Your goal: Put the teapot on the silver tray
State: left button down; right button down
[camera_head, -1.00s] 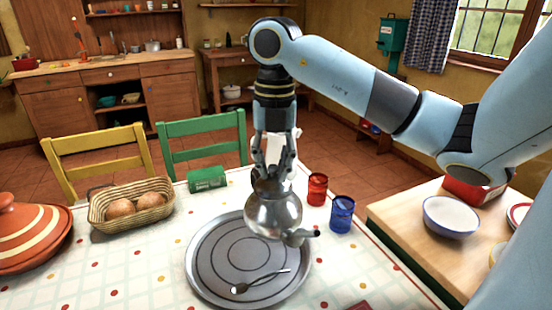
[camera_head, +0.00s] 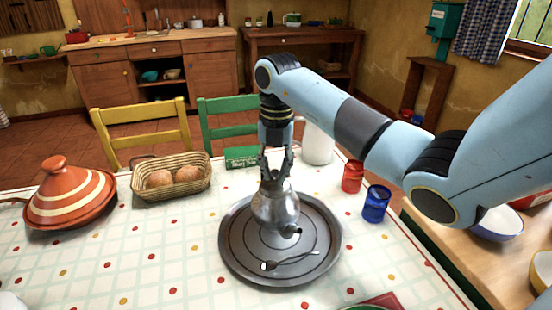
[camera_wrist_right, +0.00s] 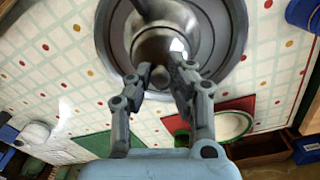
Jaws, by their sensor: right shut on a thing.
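The silver teapot (camera_head: 274,208) is upright over the middle of the round silver tray (camera_head: 236,252), its spout toward the lower right. I cannot tell whether its base touches the tray. My right gripper (camera_head: 276,172) comes down from above and is shut on the top of the teapot. In the right wrist view the fingertips (camera_wrist_right: 160,78) close around the lid knob, with the teapot (camera_wrist_right: 165,40) and the tray (camera_wrist_right: 238,40) beyond. A spoon (camera_head: 290,260) lies on the tray's front part. My left gripper is not in view.
A red cup (camera_head: 352,176) and a blue cup (camera_head: 376,204) stand right of the tray. A white pitcher (camera_head: 318,145), a green box (camera_head: 241,157) and a bread basket (camera_head: 170,178) are behind. A striped tagine (camera_head: 70,195) stands left. The cloth left of the tray is clear.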

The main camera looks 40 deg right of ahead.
dwell(0.3)
jog(key=c, duration=1.2)
grip_release()
jog(key=shift+f, duration=0.1)
notch_tip(320, 180, up, 6)
jog(key=shift+r, duration=0.1)
notch_tip(320, 180, up, 6)
jog(key=p, duration=0.4)
jog(key=shift+s+d, duration=0.1)
